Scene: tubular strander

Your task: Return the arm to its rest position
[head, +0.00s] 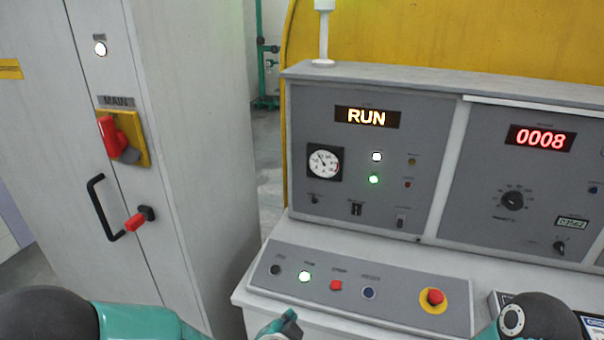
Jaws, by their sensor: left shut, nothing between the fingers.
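My left gripper (288,322) shows at the bottom edge, just below the front of the desk's button panel. Its fingers are shut with nothing between them, and it is apart from the buttons. The teal forearm of my left arm (145,320) comes in from the lower left, partly cut off by the frame. A dark rounded joint of my right arm (540,318) shows at the lower right. My right gripper is out of the frame.
The control desk's sloped panel (350,289) carries a lit button, a red button and a red emergency stop (435,297). Its display (367,117) reads RUN, another (540,138) 0008. A grey cabinet (205,150) with a red main switch (112,135) and black handle (100,208) stands left.

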